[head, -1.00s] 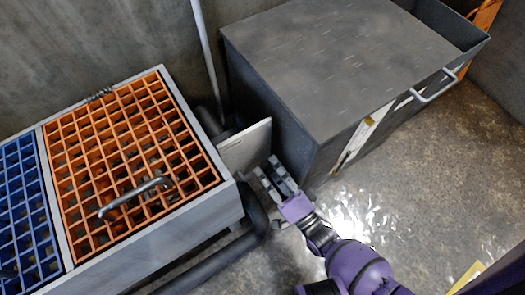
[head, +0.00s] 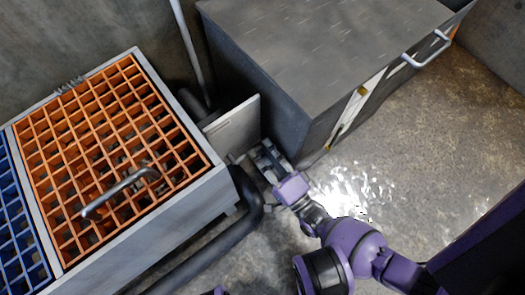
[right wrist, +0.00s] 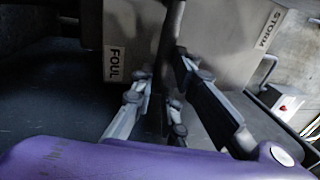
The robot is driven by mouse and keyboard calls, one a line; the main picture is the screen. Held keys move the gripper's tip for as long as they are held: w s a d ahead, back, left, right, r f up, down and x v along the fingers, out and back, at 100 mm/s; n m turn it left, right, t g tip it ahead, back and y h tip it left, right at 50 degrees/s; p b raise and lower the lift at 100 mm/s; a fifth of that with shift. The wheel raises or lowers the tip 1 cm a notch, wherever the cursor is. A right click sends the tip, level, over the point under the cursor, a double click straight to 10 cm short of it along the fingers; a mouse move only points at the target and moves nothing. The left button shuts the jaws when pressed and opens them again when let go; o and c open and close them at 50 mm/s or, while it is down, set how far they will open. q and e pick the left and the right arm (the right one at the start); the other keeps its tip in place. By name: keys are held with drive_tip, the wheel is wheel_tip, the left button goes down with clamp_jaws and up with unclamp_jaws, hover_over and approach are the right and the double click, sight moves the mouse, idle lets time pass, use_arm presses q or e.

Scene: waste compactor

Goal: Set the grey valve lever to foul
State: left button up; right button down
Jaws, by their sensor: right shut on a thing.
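The pale valve plate (head: 233,126) stands upright between the grated tank and the dark grey box. In the right wrist view it carries a FOUL label (right wrist: 114,64) on the left and a STORM label (right wrist: 269,29) on the right. My right gripper (head: 262,155) is low in front of the plate. In the right wrist view, the right gripper (right wrist: 160,98) is shut on the grey valve lever (right wrist: 168,50), a dim bar between the two labels. Shadow and the fingers hide much of the lever, so its exact setting is hard to read. My left gripper is not in view.
The tank with an orange grate (head: 105,150) and a handle (head: 120,193) stands at left. A dark pipe (head: 215,248) bends around its corner. The large grey box (head: 325,50) stands close to my right gripper. The wet floor (head: 420,150) at right is clear.

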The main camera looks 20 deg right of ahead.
drive_tip(key=shift+f, duration=0.1)
drive_tip(key=c, duration=1.7)
unclamp_jaws()
drive_tip(key=v, duration=1.2)
